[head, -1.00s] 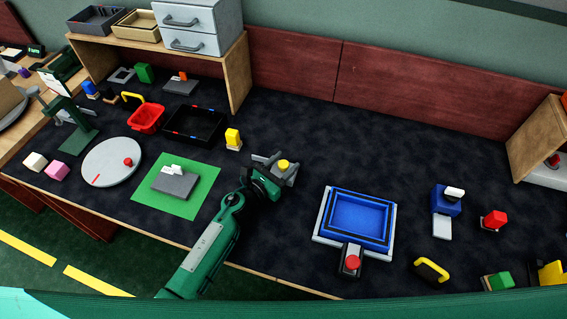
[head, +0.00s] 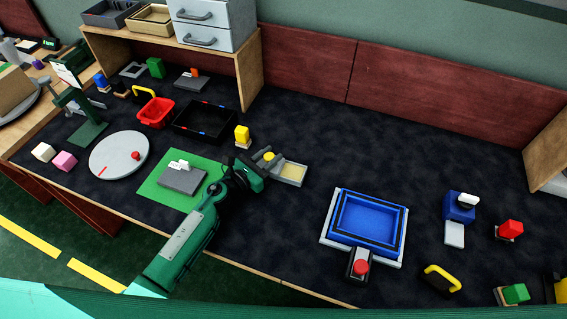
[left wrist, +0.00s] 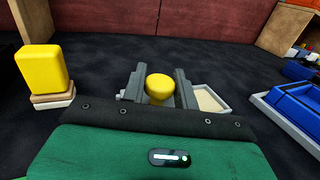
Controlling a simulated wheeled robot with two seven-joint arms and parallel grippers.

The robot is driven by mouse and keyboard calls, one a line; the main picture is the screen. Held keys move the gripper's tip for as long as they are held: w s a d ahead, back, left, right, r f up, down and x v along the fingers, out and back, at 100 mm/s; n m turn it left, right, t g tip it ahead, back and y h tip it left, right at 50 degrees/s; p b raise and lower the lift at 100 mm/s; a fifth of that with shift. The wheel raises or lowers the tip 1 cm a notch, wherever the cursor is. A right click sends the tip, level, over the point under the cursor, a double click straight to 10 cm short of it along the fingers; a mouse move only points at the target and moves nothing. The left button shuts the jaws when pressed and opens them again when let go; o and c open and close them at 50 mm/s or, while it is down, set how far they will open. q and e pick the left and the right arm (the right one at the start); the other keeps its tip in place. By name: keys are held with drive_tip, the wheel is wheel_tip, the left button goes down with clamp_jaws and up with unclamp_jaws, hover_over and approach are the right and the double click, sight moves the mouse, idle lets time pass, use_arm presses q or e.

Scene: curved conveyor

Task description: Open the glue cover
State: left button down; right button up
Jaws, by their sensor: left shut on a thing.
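The glue tray (head: 290,174) is a small grey-rimmed tray with a pale yellow inside, right of my left gripper. It also shows in the left wrist view (left wrist: 226,106), right of the fingers. The yellow knob (head: 268,156) of the glue cover is between the fingers of my left gripper (head: 267,159). In the left wrist view the knob (left wrist: 159,87) sits between the two grey fingers, which are shut on it. The cover plate under the knob is mostly hidden by the gripper. My right gripper is not in view.
A yellow block (head: 242,134) on a small base stands just behind my left gripper. A grey block on a green mat (head: 152,188) lies to the left. A blue tray (head: 370,213) stands to the right. The dark table is clear behind the blue tray.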

use_arm(q)
drive_tip(key=shift+a, duration=0.25)
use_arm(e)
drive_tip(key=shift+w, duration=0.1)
use_arm(q)
drive_tip(key=c, duration=1.1)
unclamp_jaws()
drive_tip(key=shift+s+a, duration=0.15)
drive_tip(key=b+v, duration=0.2)
drive_tip(key=v, duration=1)
drive_tip(key=shift+a+f+b, duration=0.1)
drive_tip(key=shift+b, duration=0.2)
drive_tip(key=shift+s+a, duration=0.35)
drive_tip(key=shift+s, duration=0.1)
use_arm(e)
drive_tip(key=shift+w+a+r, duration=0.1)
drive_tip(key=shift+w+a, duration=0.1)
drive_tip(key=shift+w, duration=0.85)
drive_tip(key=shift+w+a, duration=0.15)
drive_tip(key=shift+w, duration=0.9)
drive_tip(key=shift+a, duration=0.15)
